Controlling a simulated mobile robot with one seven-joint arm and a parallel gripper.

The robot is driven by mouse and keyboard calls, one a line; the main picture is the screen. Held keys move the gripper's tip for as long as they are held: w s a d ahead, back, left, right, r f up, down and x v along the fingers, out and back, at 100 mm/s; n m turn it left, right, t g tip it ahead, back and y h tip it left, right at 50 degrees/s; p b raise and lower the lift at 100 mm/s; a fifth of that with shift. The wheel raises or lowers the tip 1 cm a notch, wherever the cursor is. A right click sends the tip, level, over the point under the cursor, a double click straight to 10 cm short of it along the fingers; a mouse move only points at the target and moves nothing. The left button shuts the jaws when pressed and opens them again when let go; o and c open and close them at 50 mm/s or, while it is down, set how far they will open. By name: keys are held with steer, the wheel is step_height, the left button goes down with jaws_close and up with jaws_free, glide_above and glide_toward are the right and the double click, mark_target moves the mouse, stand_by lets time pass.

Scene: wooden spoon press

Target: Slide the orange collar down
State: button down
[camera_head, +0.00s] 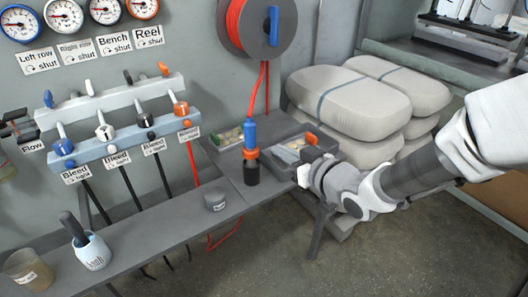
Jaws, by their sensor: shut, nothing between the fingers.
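The orange collar (251,153) is a ring around an upright fitting on the grey bench. The fitting has a blue part (250,132) above the collar and a black part (251,174) below it. A red hose comes down to the top of the blue part. My gripper (299,176) is to the right of the collar and a little lower in the picture, apart from it. It is shut and empty. My wrist hides part of the bench's right end.
Valves with levers (104,132) line the wall. Stacked sacks (350,105) fill the back right.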

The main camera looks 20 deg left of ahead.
mark_target(253, 148)
steer(key=b+x, duration=0.3)
steer(key=x, duration=0.6)
steer(key=shift+f, duration=0.2)
steer(key=f, duration=0.1)
steer(key=f+b, duration=0.2)
steer(key=shift+w+a, duration=0.3)
steer(key=shift+w, duration=0.05)
steer(key=shift+f, duration=0.45)
